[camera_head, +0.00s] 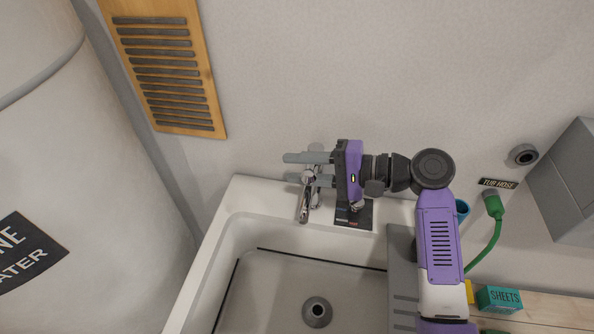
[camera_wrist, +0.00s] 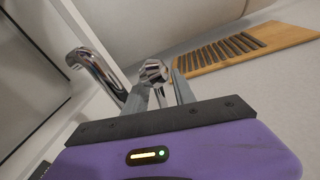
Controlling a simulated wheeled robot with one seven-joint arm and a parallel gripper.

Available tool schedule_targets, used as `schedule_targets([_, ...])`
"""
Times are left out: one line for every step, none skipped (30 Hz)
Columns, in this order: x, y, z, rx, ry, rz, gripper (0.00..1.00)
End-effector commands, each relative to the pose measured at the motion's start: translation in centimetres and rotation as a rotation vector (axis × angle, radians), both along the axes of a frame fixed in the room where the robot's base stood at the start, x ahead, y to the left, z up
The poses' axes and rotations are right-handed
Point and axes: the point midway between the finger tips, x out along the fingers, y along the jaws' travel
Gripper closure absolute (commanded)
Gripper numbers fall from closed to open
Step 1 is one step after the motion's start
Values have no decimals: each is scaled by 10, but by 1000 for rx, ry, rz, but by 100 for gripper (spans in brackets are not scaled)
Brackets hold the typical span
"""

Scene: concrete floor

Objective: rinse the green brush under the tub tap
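The chrome tub tap (camera_head: 305,205) stands on the back rim of the white tub (camera_head: 215,235), its spout over the basin. In the wrist view, its curved spout (camera_wrist: 95,72) is left of my fingers and its round chrome knob (camera_wrist: 153,71) shows between them. My gripper (camera_head: 307,169) points left at the tap, fingers apart on either side of the knob. I cannot tell whether either finger touches it. No brush is between the fingers. I cannot make out the green brush in either view. No water is seen running.
A drain (camera_head: 317,311) sits in the basin floor. A grey ribbed board (camera_head: 401,275) lies along the right side, partly behind my arm. A green hose (camera_head: 494,225) hangs below a "TUB HOSE" label. A teal "SHEETS" box (camera_head: 499,299) and blue cup (camera_head: 462,209) are at right.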

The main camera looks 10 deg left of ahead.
Motion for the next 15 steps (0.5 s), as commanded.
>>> schedule_targets([0, 3, -1, 0, 0, 0, 68])
schedule_targets([0, 3, -1, 0, 0, 0, 68])
schedule_targets([1, 4, -1, 0, 0, 0, 68])
schedule_targets([0, 5, -1, 0, 0, 0, 68])
schedule_targets([1, 5, -1, 0, 0, 0, 68])
schedule_targets([1, 5, -1, 0, 0, -1, 68])
schedule_targets([1, 5, -1, 0, 0, -1, 68])
schedule_targets([1, 5, -1, 0, 0, -1, 68])
schedule_targets([1, 5, -1, 0, 0, -1, 68])
schedule_targets([1, 5, -1, 0, 0, -1, 68])
schedule_targets([1, 5, -1, 0, 0, -1, 74])
schedule_targets([1, 5, -1, 0, 0, -1, 82])
schedule_targets([1, 5, -1, 0, 0, -1, 88])
schedule_targets([1, 5, -1, 0, 0, -1, 94])
schedule_targets([1, 4, -1, 0, 0, -1, 100])
